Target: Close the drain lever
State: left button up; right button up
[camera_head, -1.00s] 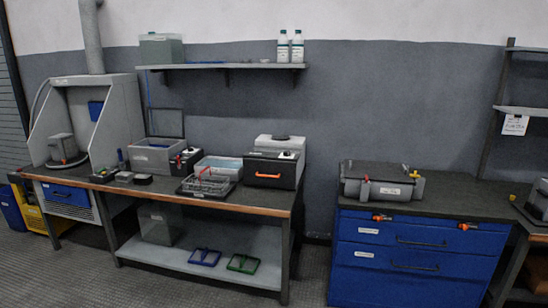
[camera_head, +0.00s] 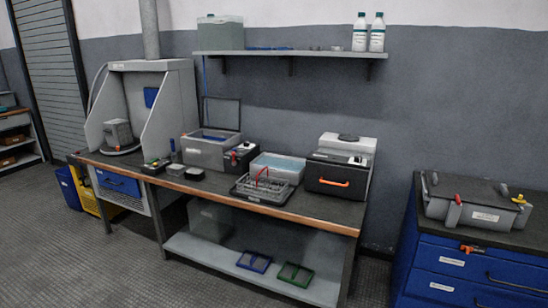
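No part is plainly recognisable as the drain lever at this distance. A grey tank with a raised lid (camera_head: 206,153) stands on the long bench, and its black end panel (camera_head: 241,158) carries a small red part. A grey case (camera_head: 480,204) on the blue cabinet has a small upright red part (camera_head: 457,199) at its front and a yellow part (camera_head: 518,199) on the right. A black-fronted box (camera_head: 335,177) on the bench has an orange handle (camera_head: 334,183). Neither of my grippers is in view.
The long bench (camera_head: 210,187) also holds a wire basket with a red handle (camera_head: 263,185), a clear blue-tinted tub (camera_head: 277,166) and a grey hood (camera_head: 182,95). The blue drawer cabinet (camera_head: 470,278) stands at right. The floor (camera_head: 110,260) at front left is open.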

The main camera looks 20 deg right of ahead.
aim_at(234, 163)
jog(key=i+j+z, duration=0.15)
jog(key=i, duration=0.35)
jog(key=i+j+z, duration=0.15)
jog(key=i, duration=0.35)
jog(key=i+j+z, duration=0.5)
jog(key=i+j, duration=1.75)
